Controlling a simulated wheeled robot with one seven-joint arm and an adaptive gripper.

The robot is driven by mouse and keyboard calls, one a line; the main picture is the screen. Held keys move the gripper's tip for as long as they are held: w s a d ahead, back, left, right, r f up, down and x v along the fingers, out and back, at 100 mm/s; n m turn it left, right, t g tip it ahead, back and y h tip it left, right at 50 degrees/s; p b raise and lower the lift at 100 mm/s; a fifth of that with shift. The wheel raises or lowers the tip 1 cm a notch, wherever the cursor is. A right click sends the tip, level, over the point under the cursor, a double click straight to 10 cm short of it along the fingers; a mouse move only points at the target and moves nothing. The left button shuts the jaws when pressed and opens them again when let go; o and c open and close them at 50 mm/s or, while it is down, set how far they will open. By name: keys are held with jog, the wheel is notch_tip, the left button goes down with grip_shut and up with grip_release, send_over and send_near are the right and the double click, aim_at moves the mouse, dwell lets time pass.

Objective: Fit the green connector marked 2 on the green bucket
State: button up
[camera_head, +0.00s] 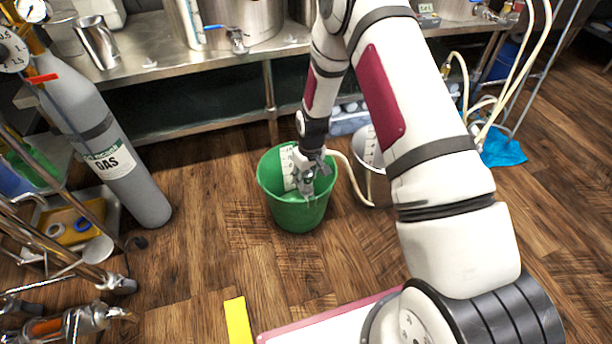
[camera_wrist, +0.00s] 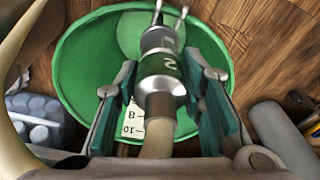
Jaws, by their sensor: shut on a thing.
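The green bucket (camera_head: 298,213) stands on the wooden floor in the head view, with a white scale strip inside its wall. In the wrist view its open mouth and green inside (camera_wrist: 85,70) fill the middle. My gripper (camera_head: 308,178) is over the bucket's near part and shut on the connector. The connector (camera_wrist: 162,68) is a metal fitting with a green band marked 2, a hose at its near end and two prongs at its far end. It lies between my fingers, above the bucket opening. I cannot tell whether it touches the rim.
A grey metal bucket (camera_head: 371,150) stands right of the green one, with a pale hose (camera_head: 348,175) beside it. A gas cylinder (camera_head: 105,150) leans at the left. A steel bench (camera_head: 200,65) runs behind. A yellow strip (camera_head: 238,320) lies on the open floor in front.

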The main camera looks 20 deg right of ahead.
jog(key=shift+f+b, duration=0.5)
jog(key=shift+f, duration=0.5)
jog(key=o, duration=1.3)
jog(key=shift+o, duration=0.2)
jog(key=shift+r, duration=0.1)
